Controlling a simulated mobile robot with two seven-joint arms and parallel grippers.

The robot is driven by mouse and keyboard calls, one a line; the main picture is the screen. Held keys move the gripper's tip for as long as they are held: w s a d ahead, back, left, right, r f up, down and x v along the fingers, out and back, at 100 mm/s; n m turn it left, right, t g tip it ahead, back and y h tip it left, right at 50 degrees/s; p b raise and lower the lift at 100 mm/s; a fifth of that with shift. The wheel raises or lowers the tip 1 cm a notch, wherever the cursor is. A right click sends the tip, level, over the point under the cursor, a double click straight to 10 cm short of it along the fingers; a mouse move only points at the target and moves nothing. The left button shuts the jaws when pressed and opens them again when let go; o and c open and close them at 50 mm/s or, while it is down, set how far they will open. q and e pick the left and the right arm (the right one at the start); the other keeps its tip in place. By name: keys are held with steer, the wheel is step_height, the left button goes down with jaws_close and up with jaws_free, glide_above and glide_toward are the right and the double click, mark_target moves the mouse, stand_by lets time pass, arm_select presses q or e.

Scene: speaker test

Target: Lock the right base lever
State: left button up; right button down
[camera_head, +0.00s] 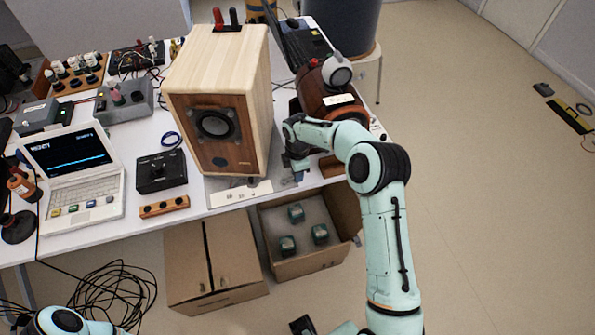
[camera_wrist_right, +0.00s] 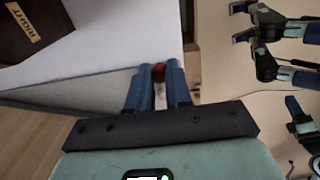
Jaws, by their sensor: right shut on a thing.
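A light wooden speaker (camera_head: 215,110) with a dark round cone stands on a pale base plate (camera_head: 235,192) at the table's front edge. In the right wrist view, my right gripper (camera_wrist_right: 158,85) is shut on a small red lever tip (camera_wrist_right: 158,71) beside a white surface. The rest of the lever is hidden by the fingers. A dark brown surface has a label reading RIGHT (camera_wrist_right: 22,22).
A brown wooden object (camera_head: 318,92) with a white label and headphones (camera_head: 337,70) stand right of the speaker. A laptop (camera_head: 75,160) and a black control box (camera_head: 161,171) are to the left. Cardboard boxes (camera_head: 215,262) sit below the table edge.

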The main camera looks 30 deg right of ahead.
stand_by(0.3)
steer(key=c, duration=1)
jaws_free()
steer(key=shift+c, duration=0.2)
steer(key=shift+r, duration=0.15)
step_height(320, 180, up, 13)
steer(key=p, duration=0.1)
